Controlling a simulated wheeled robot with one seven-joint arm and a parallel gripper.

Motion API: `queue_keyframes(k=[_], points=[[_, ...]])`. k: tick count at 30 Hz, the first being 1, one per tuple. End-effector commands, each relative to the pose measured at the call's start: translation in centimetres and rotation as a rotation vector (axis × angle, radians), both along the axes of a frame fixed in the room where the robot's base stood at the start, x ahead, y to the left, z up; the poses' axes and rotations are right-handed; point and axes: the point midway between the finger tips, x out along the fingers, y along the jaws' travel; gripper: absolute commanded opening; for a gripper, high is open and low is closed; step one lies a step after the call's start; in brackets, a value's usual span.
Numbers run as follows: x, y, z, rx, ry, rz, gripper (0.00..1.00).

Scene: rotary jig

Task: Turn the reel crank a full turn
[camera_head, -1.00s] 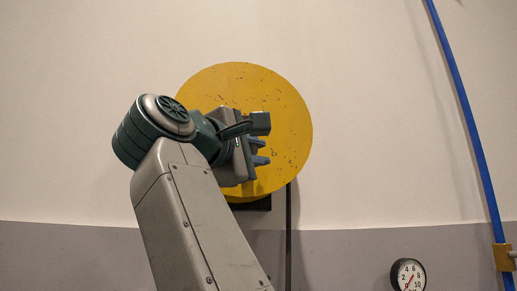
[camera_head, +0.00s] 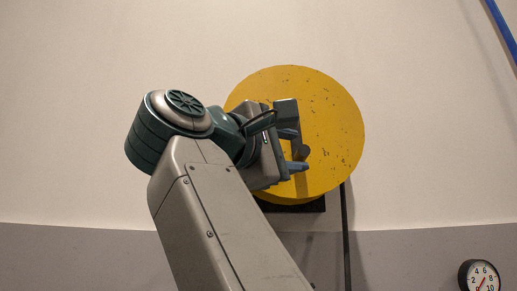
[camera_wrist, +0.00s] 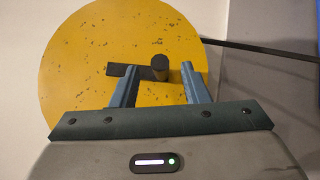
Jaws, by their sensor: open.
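The reel is a large yellow speckled disc (camera_head: 335,120) on the wall, and it fills much of the wrist view (camera_wrist: 75,75). Its crank shows in the wrist view as a short dark bar (camera_wrist: 117,71) with a round dark handle (camera_wrist: 160,68) standing out from the disc. In the head view a dark rounded end, likely the handle (camera_head: 304,152), shows by my fingers. My gripper (camera_head: 297,151) is open in front of the disc. In the wrist view its two blue-grey fingers (camera_wrist: 157,75) stand either side of the handle, with gaps on both sides; contact is not visible.
A dark bracket (camera_head: 295,205) sits below the disc, and a thin dark post (camera_head: 346,235) runs down beside it. A round gauge (camera_head: 481,277) is at lower right and a blue pipe (camera_head: 502,30) at upper right. The wall around the disc is clear.

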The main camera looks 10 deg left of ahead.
Motion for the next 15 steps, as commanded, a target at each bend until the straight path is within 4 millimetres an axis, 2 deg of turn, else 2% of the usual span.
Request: queue_keyframes(k=[3, 9, 15], points=[[-2.0, 1.6, -0.5, -0.001, 0.001, 0.006, 0.41], [-4.8, 3.5, -1.1, 0.000, 0.000, 0.004, 0.41], [-6.4, 4.6, -1.4, -0.001, 0.000, 0.003, 0.41]])
